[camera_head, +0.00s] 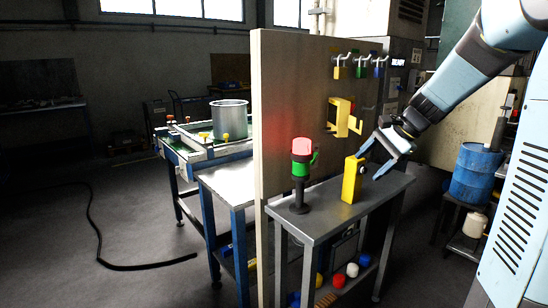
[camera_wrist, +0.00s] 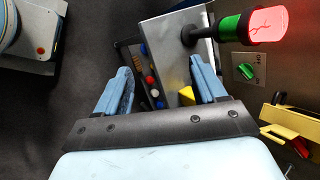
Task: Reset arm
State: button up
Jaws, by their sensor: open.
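My arm reaches in from the upper right of the head view. My gripper (camera_head: 377,160) is open, its blue fingers spread above the right part of a grey metal table (camera_head: 325,225). A yellow block-like box (camera_head: 352,180) stands upright on the table, just left of the fingers; I cannot tell whether they touch it. In the wrist view my gripper (camera_wrist: 165,88) shows two blue fingers wide apart with nothing held between them. A yellow corner of the box (camera_wrist: 187,95) shows beside the right finger; the rest is hidden.
A red and green signal lamp (camera_head: 301,165) stands on the table. A wooden panel (camera_head: 290,110) behind carries padlocks (camera_head: 358,66) on hooks and a yellow bracket (camera_head: 342,115). A blue barrel (camera_head: 474,173) stands at right. Coloured items (camera_head: 345,272) lie on the lower shelf.

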jog(key=s+a+n+t+h, duration=0.2)
jog(key=s+n+h, duration=0.4)
jog(key=s, duration=1.9)
jog(key=n, duration=0.5)
jog(key=shift+a+r, duration=0.35)
